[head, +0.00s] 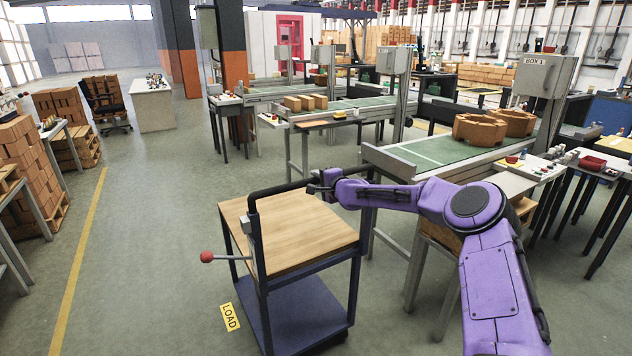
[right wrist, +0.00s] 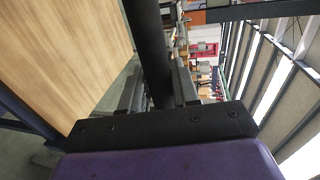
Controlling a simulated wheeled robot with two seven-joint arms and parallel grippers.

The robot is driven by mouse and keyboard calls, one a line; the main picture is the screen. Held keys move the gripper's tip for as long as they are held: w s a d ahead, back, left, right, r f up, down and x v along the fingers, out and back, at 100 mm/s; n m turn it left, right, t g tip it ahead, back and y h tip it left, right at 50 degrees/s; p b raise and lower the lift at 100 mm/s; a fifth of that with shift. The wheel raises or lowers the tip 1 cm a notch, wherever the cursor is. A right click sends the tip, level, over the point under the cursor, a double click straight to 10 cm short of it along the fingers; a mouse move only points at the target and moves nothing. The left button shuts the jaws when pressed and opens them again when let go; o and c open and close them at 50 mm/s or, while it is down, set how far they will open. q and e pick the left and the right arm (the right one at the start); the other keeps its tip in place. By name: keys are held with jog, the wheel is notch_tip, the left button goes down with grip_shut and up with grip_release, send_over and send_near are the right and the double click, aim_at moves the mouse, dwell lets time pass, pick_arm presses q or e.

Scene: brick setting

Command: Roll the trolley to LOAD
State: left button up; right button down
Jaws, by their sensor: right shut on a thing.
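The trolley (head: 290,228) stands on the floor in the head view, with a wooden top, a dark blue frame and lower shelf, and a black push handle (head: 275,189). A red-knobbed lever (head: 206,257) sticks out at its left. The yellow LOAD marker (head: 229,317) lies on the floor just left of the trolley's base. In the right wrist view the black handle bar (right wrist: 146,45) runs between the fingers (right wrist: 160,90), beside the wooden top (right wrist: 60,50). My left gripper is not in view.
A green conveyor table (head: 440,153) with brown ring-shaped parts stands close behind and right of the trolley. Brick pallets (head: 20,175) and a yellow floor line (head: 78,265) are at the left. The floor between the line and the trolley is clear.

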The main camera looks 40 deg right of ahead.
jog(key=shift+w+r, duration=0.1)
jog(key=shift+r, duration=0.2)
jog(key=c, duration=1)
grip_release()
jog(key=shift+o, duration=0.2)
jog(key=shift+w+a+f, duration=0.1)
jog(key=shift+w+f, duration=0.05)
jog(key=shift+s, duration=0.45)
jog(key=v, duration=0.9)
jog(key=shift+s+a+r, duration=0.25)
jog(key=shift+s+a, duration=0.05)
jog(key=shift+s, duration=0.05)
